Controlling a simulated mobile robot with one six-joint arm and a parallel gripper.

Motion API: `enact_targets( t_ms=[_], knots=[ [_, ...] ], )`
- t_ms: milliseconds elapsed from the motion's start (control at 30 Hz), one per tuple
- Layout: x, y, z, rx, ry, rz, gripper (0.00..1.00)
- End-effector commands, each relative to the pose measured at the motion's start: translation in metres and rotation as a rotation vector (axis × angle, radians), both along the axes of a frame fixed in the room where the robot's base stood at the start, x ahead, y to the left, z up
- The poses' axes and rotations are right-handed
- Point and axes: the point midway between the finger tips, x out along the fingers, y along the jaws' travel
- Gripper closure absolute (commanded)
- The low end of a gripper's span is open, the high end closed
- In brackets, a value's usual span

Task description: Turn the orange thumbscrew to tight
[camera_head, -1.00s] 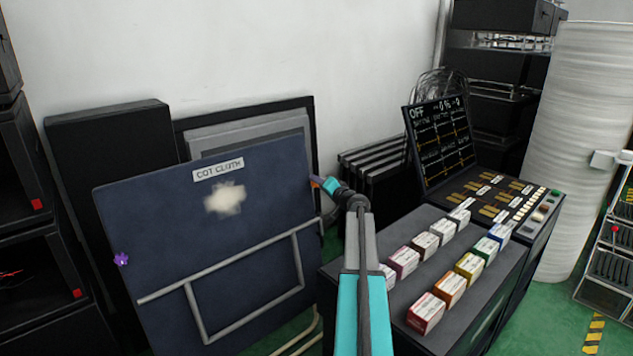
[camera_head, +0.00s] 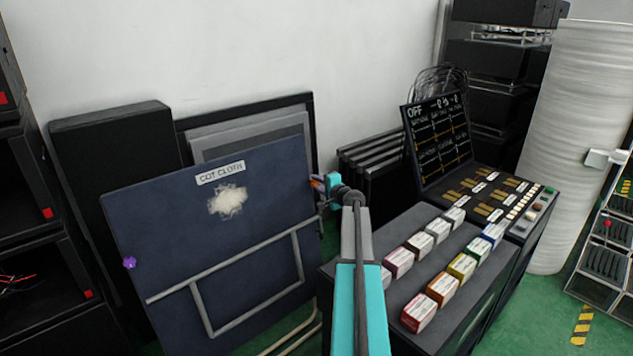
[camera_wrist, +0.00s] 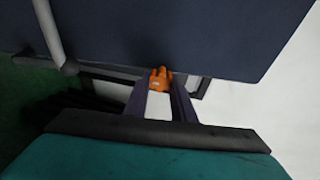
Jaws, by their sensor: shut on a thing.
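The orange thumbscrew (camera_wrist: 160,78) sits at the edge of the dark blue board (camera_wrist: 180,30) in the wrist view. My gripper (camera_wrist: 160,98) is shut on it, with a finger on each side. In the head view my gripper (camera_head: 319,184) is at the right edge of the blue board (camera_head: 245,240), and only a small bit of orange shows there. A purple thumbscrew (camera_head: 129,263) is on the board's left edge. The board has a "COT CLOTH" label and a pale frayed patch (camera_head: 228,201). I cannot read how tight the orange thumbscrew is.
A grey tube frame (camera_head: 220,268) crosses the board's lower front. A dark bench (camera_head: 465,300) with rows of coloured boxes stands close to the right of my arm. A control panel (camera_head: 437,140) stands behind it, and black racks are at the far left.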

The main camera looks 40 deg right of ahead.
Motion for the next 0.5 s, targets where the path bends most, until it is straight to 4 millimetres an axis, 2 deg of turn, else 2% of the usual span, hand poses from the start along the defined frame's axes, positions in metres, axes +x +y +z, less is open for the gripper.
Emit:
enact_targets(
  t_ms=[400,433,500],
  knots=[
    [0.0008,0.0008,-0.0004,0.01,-0.002,0.0,0.99],
    [0.0008,0.0009,-0.0004,0.01,-0.002,0.0,0.72],
    [0.0008,0.0008,-0.0003,0.01,-0.002,0.0,0.6]
  ],
)
